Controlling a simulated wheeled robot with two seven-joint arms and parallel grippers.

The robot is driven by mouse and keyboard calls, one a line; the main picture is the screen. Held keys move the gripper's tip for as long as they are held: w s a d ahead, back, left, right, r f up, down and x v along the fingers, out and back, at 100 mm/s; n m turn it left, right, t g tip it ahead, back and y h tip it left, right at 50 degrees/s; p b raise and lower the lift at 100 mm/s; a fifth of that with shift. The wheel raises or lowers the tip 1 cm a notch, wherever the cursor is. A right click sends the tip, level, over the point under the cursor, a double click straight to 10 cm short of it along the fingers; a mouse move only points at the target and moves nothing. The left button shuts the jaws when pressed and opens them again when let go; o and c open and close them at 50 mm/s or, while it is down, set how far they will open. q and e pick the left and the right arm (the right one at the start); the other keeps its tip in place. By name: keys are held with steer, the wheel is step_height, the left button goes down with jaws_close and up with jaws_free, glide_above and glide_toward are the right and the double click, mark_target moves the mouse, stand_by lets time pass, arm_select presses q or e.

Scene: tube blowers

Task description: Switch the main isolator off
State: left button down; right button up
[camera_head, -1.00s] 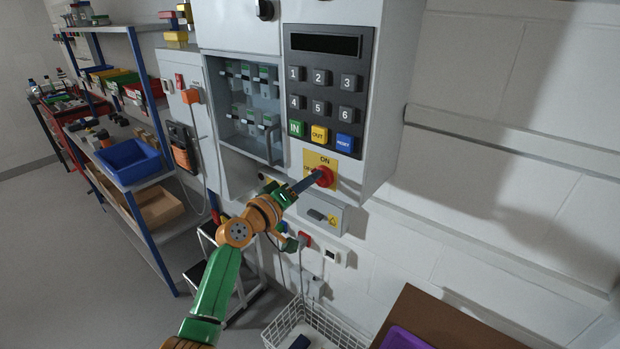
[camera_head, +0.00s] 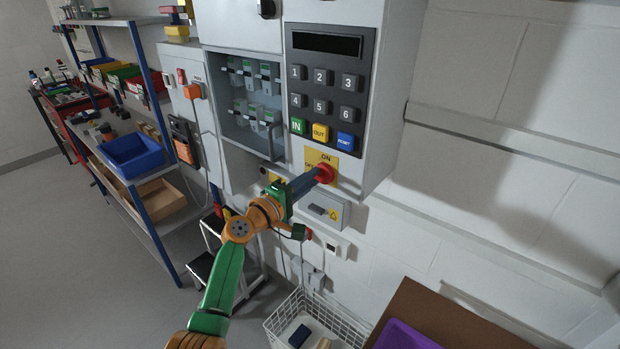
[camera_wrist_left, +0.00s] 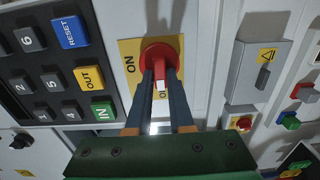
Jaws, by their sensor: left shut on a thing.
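The main isolator is a red rotary knob (camera_head: 325,174) on a yellow plate (camera_head: 312,158) below the keypad, with ON marked on the plate. In the left wrist view the red knob (camera_wrist_left: 160,58) shows between my fingers, with a white mark on its handle. My left gripper (camera_head: 318,176) reaches it from the lower left. In the left wrist view the left gripper's dark fingers (camera_wrist_left: 160,82) are shut on the knob's handle. Part of the plate's lower lettering is hidden by the fingers. My right gripper is not in view.
The keypad (camera_head: 328,90) sits above the knob, with IN, OUT and RESET buttons. A grey box (camera_head: 323,212) with a warning label is just below. A wire basket (camera_head: 318,325) and purple tray (camera_head: 402,336) are lower down. Shelving (camera_head: 150,195) stands at left.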

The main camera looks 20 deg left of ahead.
arm_select(q)
steer(key=shift+r, duration=0.1)
stand_by(0.4)
steer(key=c, duration=0.8)
jaws_free()
steer(key=v, duration=0.7)
steer(key=shift+b, duration=0.35)
steer(key=shift+a, duration=0.1)
